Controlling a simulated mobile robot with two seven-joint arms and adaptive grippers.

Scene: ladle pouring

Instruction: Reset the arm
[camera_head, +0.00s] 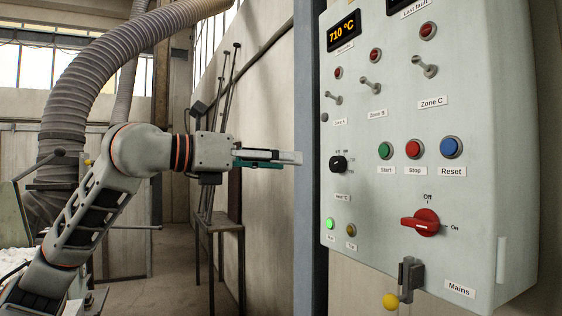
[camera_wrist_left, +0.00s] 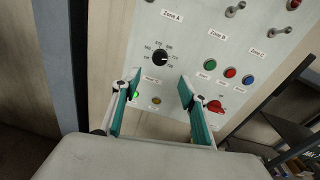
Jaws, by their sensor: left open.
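My left gripper (camera_head: 285,158) reaches in from the left in the head view and points at the control panel (camera_head: 480,150), apart from its left edge. In the left wrist view the two teal fingers of the left gripper (camera_wrist_left: 152,100) are spread wide with nothing between them. The panel (camera_wrist_left: 185,55) lies beyond the fingertips, with a black dial (camera_wrist_left: 160,58) above them, a lit green lamp and an amber lamp (camera_wrist_left: 156,100) between them. The right gripper does not show in either view.
The panel carries a red rotary switch (camera_head: 421,222) turned to On, a blue Reset button (camera_head: 451,147), a display reading 710 °C (camera_head: 344,33) and a lever with a yellow knob (camera_head: 390,301). A grey post (camera_head: 309,150) stands left of it.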

